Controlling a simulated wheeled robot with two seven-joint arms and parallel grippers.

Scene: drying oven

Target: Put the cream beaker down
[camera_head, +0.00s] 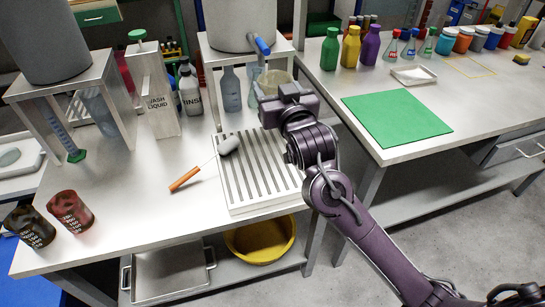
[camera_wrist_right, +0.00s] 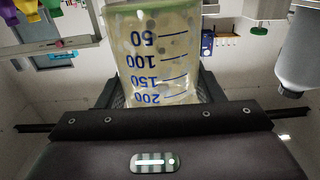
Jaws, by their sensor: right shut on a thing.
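The cream beaker (camera_head: 276,78) is at the far right corner of the wash table, beside the blue-handled tap. My right gripper (camera_head: 272,92) is shut on it. The gripper and wrist hide part of the beaker in the head view. In the right wrist view the beaker (camera_wrist_right: 158,50) sits between the two fingers of the right gripper (camera_wrist_right: 158,92), with blue marks from 50 to 200 facing the camera. I cannot tell whether its base touches anything. My left gripper is not in view.
The slotted drying rack (camera_head: 235,200) lies in front of my right gripper. A brush (camera_head: 187,178) overlaps its left edge. Two stained beakers, one dark (camera_head: 30,227) and one red (camera_head: 70,211), stand at left. The right table has a bare green mat (camera_head: 398,120) and a white tray (camera_head: 413,76).

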